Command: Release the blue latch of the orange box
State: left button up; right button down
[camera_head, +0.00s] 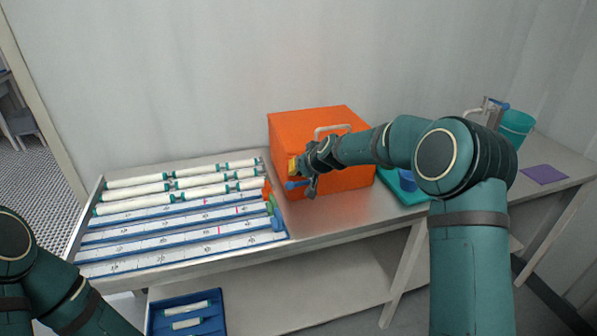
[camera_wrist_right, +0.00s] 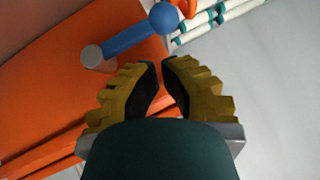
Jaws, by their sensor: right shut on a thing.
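The orange box (camera_head: 345,180) stands on the bench with its pale handle on top; its orange side also fills the left of the right wrist view (camera_wrist_right: 60,75). The blue latch (camera_head: 294,185) is on its front left part. In the right wrist view the latch is a blue bar (camera_wrist_right: 135,36) with a ball at one end and a grey pivot at the other. My right gripper (camera_head: 297,167) is at the latch, its yellow fingers (camera_wrist_right: 160,70) closed at the bar, with little gap between the tips. Exact contact is hard to see. My left gripper is out of view.
A sloped rack (camera_head: 150,267) with several white membrane vessels (camera_head: 150,202) is left of the box. A teal tray (camera_head: 403,194) and a teal bucket (camera_head: 516,126) are to the right. A purple mat (camera_head: 544,174) lies at the right end. A blue tray (camera_head: 218,325) is below.

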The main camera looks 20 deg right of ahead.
notch_tip(320, 180, up, 3)
jog(key=shift+r+p, duration=0.1)
jog(key=shift+p, duration=0.4)
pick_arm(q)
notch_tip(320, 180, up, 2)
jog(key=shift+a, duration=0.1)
pick_arm(e)
jog(key=s+r, duration=0.6)
jog(key=s, duration=0.1)
jog(key=shift+d, duration=0.2)
jog(key=g, duration=0.2)
send_near(299, 182)
jog(key=s+a+f, duration=0.5)
jog(key=s+f, duration=0.2)
jog(key=f, duration=0.1)
jog(key=s+a+f+g, duration=0.2)
jog(key=s+a+f, duration=0.1)
jog(key=s+f, duration=0.5)
jog(key=s+a+f+g, duration=0.1)
jog(key=s+a+f, duration=0.1)
jog(key=s+f, duration=0.4)
jog(key=s+a+f+g, duration=0.2)
jog(key=s+f, duration=0.3)
jog(key=s, duration=0.8)
jog(key=shift+s+a+f+m+y, duration=0.3)
jog(key=shift+a+f, duration=0.05)
jog(key=shift+f, duration=0.05)
jog(key=c, duration=1.7)
grip_release()
